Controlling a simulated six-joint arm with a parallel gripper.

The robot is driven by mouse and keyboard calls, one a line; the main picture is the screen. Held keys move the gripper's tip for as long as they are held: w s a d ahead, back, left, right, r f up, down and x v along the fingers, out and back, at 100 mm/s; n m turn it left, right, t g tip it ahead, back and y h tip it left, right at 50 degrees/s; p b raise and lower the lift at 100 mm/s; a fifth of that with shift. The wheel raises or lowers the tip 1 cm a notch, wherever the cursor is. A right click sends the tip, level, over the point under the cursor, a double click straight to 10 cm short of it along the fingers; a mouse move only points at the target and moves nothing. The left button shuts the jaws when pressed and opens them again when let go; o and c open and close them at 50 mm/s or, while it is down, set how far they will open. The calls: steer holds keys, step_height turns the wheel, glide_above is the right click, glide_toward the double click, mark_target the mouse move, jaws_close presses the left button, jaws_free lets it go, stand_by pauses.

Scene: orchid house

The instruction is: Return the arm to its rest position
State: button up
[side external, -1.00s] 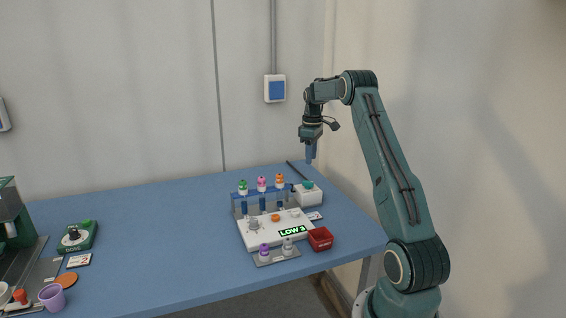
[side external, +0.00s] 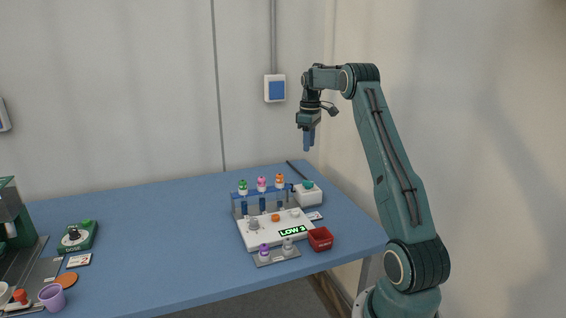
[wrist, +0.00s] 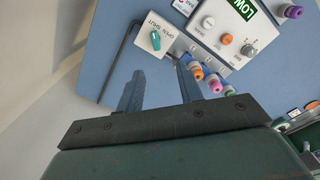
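My gripper (side external: 307,138) hangs in the air, pointing down, well above the back right of the blue table (side external: 150,215). In the wrist view my gripper (wrist: 158,88) shows two blue fingers standing apart with nothing between them. My arm is raised and bent at the elbow, clear of everything on the table.
Below stand a white device (side external: 262,234) reading "LOW 3", a rack (side external: 240,207) with several coloured-cap vials, a white box (side external: 308,196) with a teal knob, and a red bin (side external: 320,238). A black rod (wrist: 118,62) lies near the table edge. The middle of the table is clear.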

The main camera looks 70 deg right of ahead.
steer(key=a+r+t, duration=0.1)
steer(key=a+r, duration=0.3)
steer(key=a, duration=0.5)
steer(key=a+r+h, duration=0.1)
steer(key=a+r, duration=0.3)
steer(key=a, duration=0.5)
steer(key=a+r+t, duration=0.1)
steer(key=a+r, duration=0.4)
steer(key=a, duration=0.5)
steer(key=s+a+f+t, duration=0.1)
steer(key=s+a+f, duration=0.1)
steer(key=s+a, duration=0.6)
steer(key=s+a+f+t+y, duration=0.1)
steer(key=s+a+f+t, duration=0.1)
steer(key=s+a, duration=0.7)
steer(key=shift+s+a+f, duration=0.2)
steer(key=shift+a+f, duration=0.4)
steer(key=shift+f, duration=0.2)
